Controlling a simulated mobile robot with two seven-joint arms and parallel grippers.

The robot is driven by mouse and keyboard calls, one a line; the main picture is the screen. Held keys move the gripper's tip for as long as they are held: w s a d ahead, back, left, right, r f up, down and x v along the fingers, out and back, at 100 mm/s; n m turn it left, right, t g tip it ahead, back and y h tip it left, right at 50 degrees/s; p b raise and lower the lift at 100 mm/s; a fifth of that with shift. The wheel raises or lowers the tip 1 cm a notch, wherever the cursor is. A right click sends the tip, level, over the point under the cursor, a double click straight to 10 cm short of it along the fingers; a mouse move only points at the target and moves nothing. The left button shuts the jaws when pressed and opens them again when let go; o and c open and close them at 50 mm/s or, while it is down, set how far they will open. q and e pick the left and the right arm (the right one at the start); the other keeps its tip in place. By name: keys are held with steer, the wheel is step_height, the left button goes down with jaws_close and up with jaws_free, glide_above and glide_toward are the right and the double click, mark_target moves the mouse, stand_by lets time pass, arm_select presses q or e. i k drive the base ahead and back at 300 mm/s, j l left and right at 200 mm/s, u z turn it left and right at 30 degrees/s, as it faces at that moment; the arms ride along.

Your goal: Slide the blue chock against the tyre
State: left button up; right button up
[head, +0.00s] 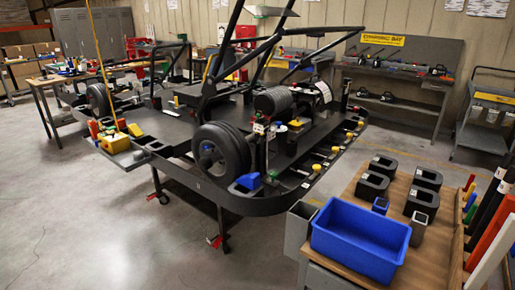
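A blue chock (246,183) sits on the dark tray-like deck of the kart stand (205,184), in the middle of the head view. It is low and wedge-shaped, just right of the base of the black front tyre (220,150). At this size I cannot tell whether the chock touches the tyre or stands slightly apart. The tyre stands upright, with a blue hub showing. Neither my left nor my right gripper is in view.
A blue bin (360,241) and several black blocks (372,185) stand on a wooden-topped table at the right front. Small posts and yellow-capped parts line the deck right of the chock. Open grey floor (75,220) lies at the left front.

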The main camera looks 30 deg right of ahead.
mark_target(252, 181)
steer(key=i+z, duration=0.15)
steer(key=z, duration=0.25)
steer(key=i+j+z, duration=0.1)
steer(key=z, duration=0.3)
steer(key=j+z, duration=0.2)
steer(key=z, duration=0.15)
steer(key=i+j+z, duration=0.15)
steer(key=j, duration=0.2)
steer(key=i+j+z, duration=0.15)
steer(key=j, duration=0.2)
steer(key=i+j+z, duration=0.15)
steer(key=j, duration=0.2)
steer(key=i+j, duration=0.1)
steer(key=j, duration=0.25)
steer(key=i+j, duration=0.1)
steer(key=j, duration=0.2)
steer(key=i+j, duration=0.1)
steer(key=j, duration=0.25)
steer(key=z, duration=0.05)
